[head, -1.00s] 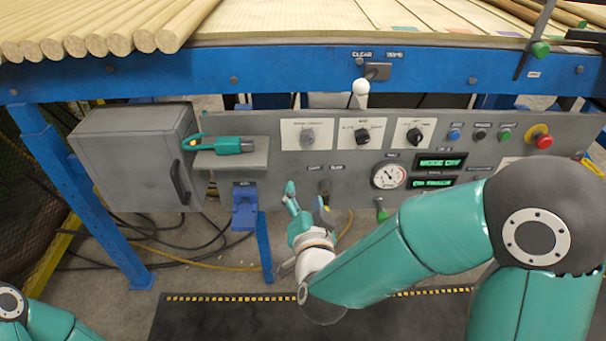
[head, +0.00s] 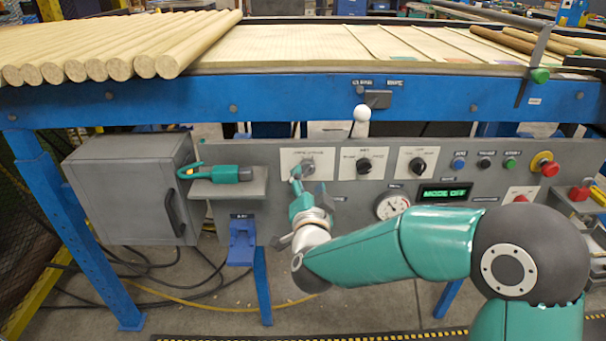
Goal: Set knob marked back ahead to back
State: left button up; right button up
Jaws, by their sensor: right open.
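Three rotary knobs sit in a row on white plates on the grey control panel: a grey left knob (head: 308,166), a black middle knob (head: 364,165) and a black right knob (head: 417,165). Their lettering is too small to read, so I cannot tell which is marked back ahead. My right gripper (head: 309,181) is open, fingers pointing up, just below the left knob. One fingertip overlaps the lower left of that plate; I cannot tell whether it touches. My left gripper is out of view.
Push buttons (head: 459,163) and a red emergency stop (head: 550,169) are to the right. A gauge (head: 392,206) and a green display reading MODE OFF (head: 445,192) are below. A white-balled lever (head: 362,114) rises above the panel. A teal tool (head: 215,174) lies on the left shelf.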

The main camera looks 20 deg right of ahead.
aim_at(308, 173)
jog(key=shift+x, duration=2.2)
